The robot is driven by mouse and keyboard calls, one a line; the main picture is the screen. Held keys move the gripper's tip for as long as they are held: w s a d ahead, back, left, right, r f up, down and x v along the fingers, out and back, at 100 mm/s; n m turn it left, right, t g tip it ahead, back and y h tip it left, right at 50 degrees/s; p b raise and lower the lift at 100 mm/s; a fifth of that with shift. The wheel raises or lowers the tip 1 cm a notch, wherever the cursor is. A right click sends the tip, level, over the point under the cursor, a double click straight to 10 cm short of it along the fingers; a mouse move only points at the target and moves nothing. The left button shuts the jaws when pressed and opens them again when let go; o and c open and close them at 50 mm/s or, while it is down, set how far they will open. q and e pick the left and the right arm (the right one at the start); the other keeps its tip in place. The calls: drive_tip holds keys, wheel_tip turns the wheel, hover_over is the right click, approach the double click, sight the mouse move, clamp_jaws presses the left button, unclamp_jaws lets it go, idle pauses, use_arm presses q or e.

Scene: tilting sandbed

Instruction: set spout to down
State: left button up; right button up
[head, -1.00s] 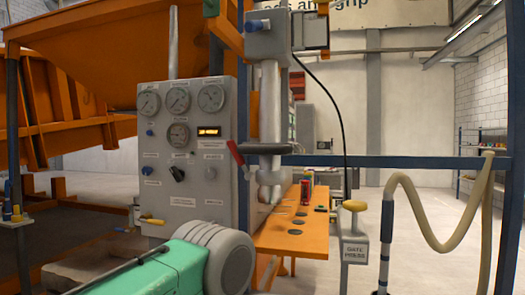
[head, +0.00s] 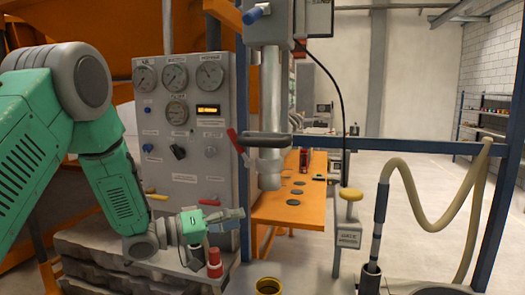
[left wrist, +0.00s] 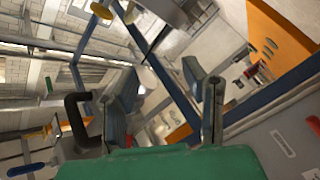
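The spout is most likely the grey vertical pipe (head: 270,95) with a dark bar-shaped handle (head: 266,140) across it and a rounded nozzle (head: 268,172) pointing down below. A red lever (head: 235,141) sits just left of the handle. My left gripper (head: 238,214) is below and left of the nozzle, apart from it, in front of the grey panel's lower right corner. In the left wrist view its two fingers (left wrist: 170,92) stand apart with nothing between them. A dark hooked bar (left wrist: 75,115) shows left of the fingers there; I cannot tell what it is. My right gripper is not visible.
A grey gauge panel (head: 190,120) stands left of the pipe. An orange bench (head: 285,207) lies behind. A gate press post (head: 348,225) and a tan hose (head: 430,215) stand right. A red-topped item (head: 214,262) and a yellow-rimmed cup (head: 269,286) are below my gripper.

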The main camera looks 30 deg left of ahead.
use_arm(q)
wheel_tip(320, 180, up, 9)
drive_tip(key=s+a+m+h, duration=0.1)
drive_tip(key=a+h, duration=0.2)
drive_tip(key=m+g+h+p, duration=0.2)
drive_tip(key=g+h, duration=0.1)
drive_tip(key=h, duration=0.1)
approach(250, 146)
drive_tip(key=p+x, duration=0.1)
drive_tip(key=x, duration=1.1)
drive_tip(key=shift+w+d+p, duration=0.15)
drive_tip(key=shift+d+p, duration=0.05)
drive_tip(key=shift+p, duration=0.15)
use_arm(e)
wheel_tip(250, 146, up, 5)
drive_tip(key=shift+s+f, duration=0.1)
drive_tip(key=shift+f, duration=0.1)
use_arm(q)
clamp_jaws()
